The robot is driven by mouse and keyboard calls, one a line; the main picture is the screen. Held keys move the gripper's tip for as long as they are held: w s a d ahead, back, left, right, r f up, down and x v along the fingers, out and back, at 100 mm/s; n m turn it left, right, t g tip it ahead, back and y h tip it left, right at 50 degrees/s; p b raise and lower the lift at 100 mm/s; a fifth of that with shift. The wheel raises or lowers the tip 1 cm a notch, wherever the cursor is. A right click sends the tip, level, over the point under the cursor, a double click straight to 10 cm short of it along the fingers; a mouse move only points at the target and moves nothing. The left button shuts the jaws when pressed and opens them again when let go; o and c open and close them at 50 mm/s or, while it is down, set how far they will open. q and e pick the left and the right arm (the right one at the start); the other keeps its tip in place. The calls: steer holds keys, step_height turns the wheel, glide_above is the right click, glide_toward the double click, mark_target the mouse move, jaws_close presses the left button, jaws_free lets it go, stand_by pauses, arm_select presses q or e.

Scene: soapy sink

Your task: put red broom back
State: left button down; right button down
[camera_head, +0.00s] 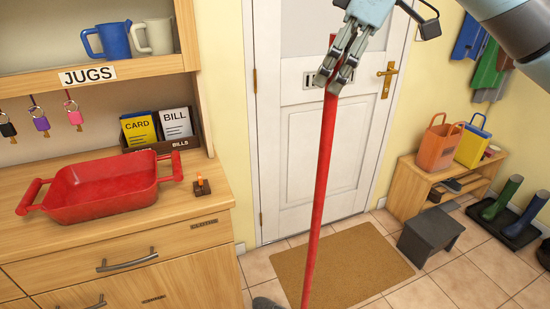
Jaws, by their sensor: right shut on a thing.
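The red broom's long red handle (320,180) runs from the top middle of the head view down to the bottom edge. It stands near upright with a slight tilt, in front of the white door. My right gripper (335,82) is shut on the red broom near the handle's upper end, and a short red piece shows above the fingers. The broom's head is not clearly seen; a small grey shape (268,303) shows at the bottom edge. My left gripper is not in view.
A wooden dresser (140,245) with a red baking dish (100,187) stands at the left. A brown doormat (345,268) lies before the white door (280,160). A grey step stool (428,236) and a wooden bench (408,192) with two bags are at the right.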

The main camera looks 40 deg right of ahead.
steer(key=a+f+p, duration=0.2)
steer(key=a+f, duration=0.7)
steer(key=a, duration=0.1)
steer(key=shift+w+f, duration=0.15)
steer(key=shift+f, duration=0.2)
steer(key=c, duration=1.1)
jaws_free()
steer(key=shift+f, duration=0.15)
steer(key=v, duration=1.2)
steer(key=shift+d, duration=0.1)
